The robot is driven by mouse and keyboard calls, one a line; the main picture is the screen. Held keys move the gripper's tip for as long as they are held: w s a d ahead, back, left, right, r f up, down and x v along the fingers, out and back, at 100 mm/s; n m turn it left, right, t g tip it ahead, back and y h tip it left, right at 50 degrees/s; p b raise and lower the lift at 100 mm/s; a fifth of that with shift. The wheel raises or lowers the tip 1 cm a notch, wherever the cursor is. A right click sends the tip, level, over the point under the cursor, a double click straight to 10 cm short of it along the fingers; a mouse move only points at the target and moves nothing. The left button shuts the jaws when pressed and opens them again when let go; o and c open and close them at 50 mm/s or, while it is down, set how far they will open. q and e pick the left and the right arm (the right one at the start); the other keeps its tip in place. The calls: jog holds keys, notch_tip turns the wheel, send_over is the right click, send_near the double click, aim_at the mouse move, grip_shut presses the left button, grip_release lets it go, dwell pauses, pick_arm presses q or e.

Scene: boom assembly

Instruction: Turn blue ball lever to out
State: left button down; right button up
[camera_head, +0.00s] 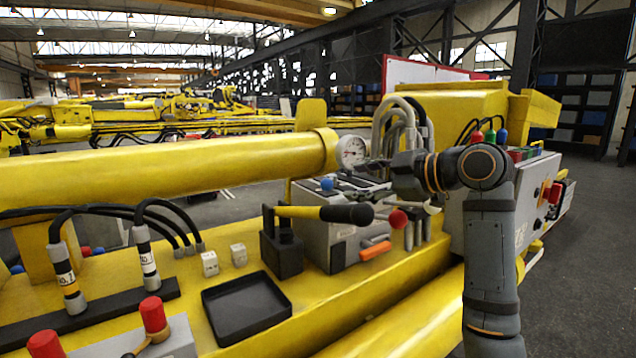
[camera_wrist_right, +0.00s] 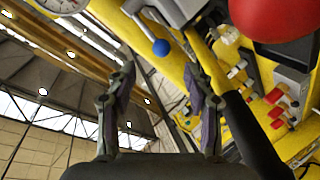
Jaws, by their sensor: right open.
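The blue ball (camera_head: 327,184) of the lever sits on top of the grey valve block (camera_head: 345,240), below the pressure gauge. In the right wrist view the blue ball (camera_wrist_right: 161,47) shows on its metal rod, beyond the fingertips and roughly between them. My right gripper (camera_head: 372,166) comes in from the right above the valve block, and its fingers are partly lost against the dark parts there. In the right wrist view the gripper (camera_wrist_right: 160,78) is open, its two fingers wide apart with nothing between them. My left gripper is not in view.
A pressure gauge (camera_head: 352,151) is beside the gripper. A red ball (camera_head: 398,218) and a black lever handle (camera_head: 347,214) stick out in front of the block. A black tray (camera_head: 245,307) lies empty at the front. Grey hoses (camera_head: 395,118) rise behind.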

aim_at(330, 181)
jog(key=p+x, duration=0.3)
jog(key=shift+a+r, duration=0.2)
jog(key=shift+a, duration=0.05)
jog(key=p+x, duration=0.2)
jog(key=x, duration=0.3)
jog(key=shift+w+a+f+p, duration=0.3)
jog(key=shift+w+a+f, duration=0.1)
jog(key=shift+w+a, duration=0.15)
jog(key=shift+d, duration=0.15)
jog(key=shift+s+d, duration=0.1)
jog(key=shift+d, duration=0.1)
jog(key=shift+c, duration=0.4)
jog(key=shift+a, duration=0.15)
jog(key=shift+c, duration=1.3)
jog(key=shift+f, duration=0.1)
jog(key=c, duration=0.7)
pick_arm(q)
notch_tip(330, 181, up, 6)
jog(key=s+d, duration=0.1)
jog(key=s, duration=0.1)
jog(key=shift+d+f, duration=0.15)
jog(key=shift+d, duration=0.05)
pick_arm(e)
grip_shut()
